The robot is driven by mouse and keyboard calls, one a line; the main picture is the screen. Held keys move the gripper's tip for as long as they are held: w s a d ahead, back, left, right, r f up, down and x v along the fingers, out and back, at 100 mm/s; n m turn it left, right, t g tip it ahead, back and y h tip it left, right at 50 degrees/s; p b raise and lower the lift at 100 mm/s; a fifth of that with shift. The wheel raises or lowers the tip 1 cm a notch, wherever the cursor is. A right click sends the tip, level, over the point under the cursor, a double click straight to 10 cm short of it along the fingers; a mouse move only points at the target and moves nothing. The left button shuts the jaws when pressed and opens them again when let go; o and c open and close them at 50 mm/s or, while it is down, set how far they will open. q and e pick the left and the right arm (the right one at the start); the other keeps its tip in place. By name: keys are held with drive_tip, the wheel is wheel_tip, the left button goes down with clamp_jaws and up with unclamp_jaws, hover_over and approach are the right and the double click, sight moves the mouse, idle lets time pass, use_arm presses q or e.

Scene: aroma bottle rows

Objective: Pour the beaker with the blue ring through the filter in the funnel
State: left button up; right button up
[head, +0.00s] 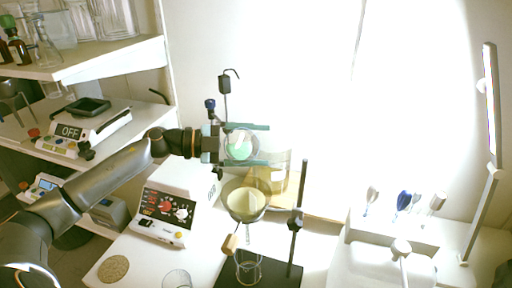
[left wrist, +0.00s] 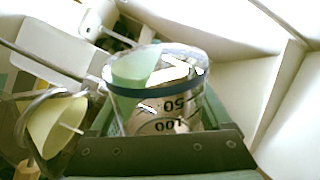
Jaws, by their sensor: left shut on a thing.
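My left gripper (head: 262,146) is shut on the clear beaker with the blue ring (head: 240,145), one finger on each side. The beaker holds green liquid and is above and slightly left of the funnel in the head view. The left wrist view shows its blue ring (left wrist: 150,92) and printed numbers; I cannot tell its exact tilt. The glass funnel (head: 247,216), lined with a cream filter (head: 246,196), sits on a stand; the filter also shows in the left wrist view (left wrist: 52,128). A clear beaker (head: 249,268) stands under the funnel stem. My right gripper is not in view.
The dark stand rod (head: 301,190) rises right of the funnel from a black base (head: 285,273). Another glass vessel (head: 177,279) and a cork disc (head: 113,268) are in front. A rack (head: 392,232) stands at right.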

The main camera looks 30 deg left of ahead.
use_arm(q)
drive_tip(key=shift+f+m+b, duration=0.15)
drive_tip(key=shift+m+b, duration=0.25)
drive_tip(key=shift+b, duration=0.5)
drive_tip(key=shift+f+m+b, duration=0.3)
drive_tip(key=shift+m+b, duration=0.2)
drive_tip(key=shift+m, duration=0.1)
drive_tip(key=shift+s+d+r+m, duration=0.25)
drive_tip(key=shift+r+m, duration=0.15)
drive_tip(key=shift+r, duration=0.1)
drive_tip(key=shift+s+d+r+m+y+p, duration=0.15)
drive_tip(key=shift+s+r+m+p, duration=0.1)
drive_tip(key=shift+r+p, duration=0.1)
drive_tip(key=shift+s+d+r+m+y+p, duration=0.1)
drive_tip(key=shift+d+r+m+y+p, duration=0.05)
drive_tip(key=shift+r+m+p, duration=0.15)
idle(1.4)
drive_tip(key=shift+s+d+f+m+t+b, duration=0.15)
drive_tip(key=shift+f+m+t+b, duration=0.2)
drive_tip(key=shift+m+b, duration=0.3)
idle(3.3)
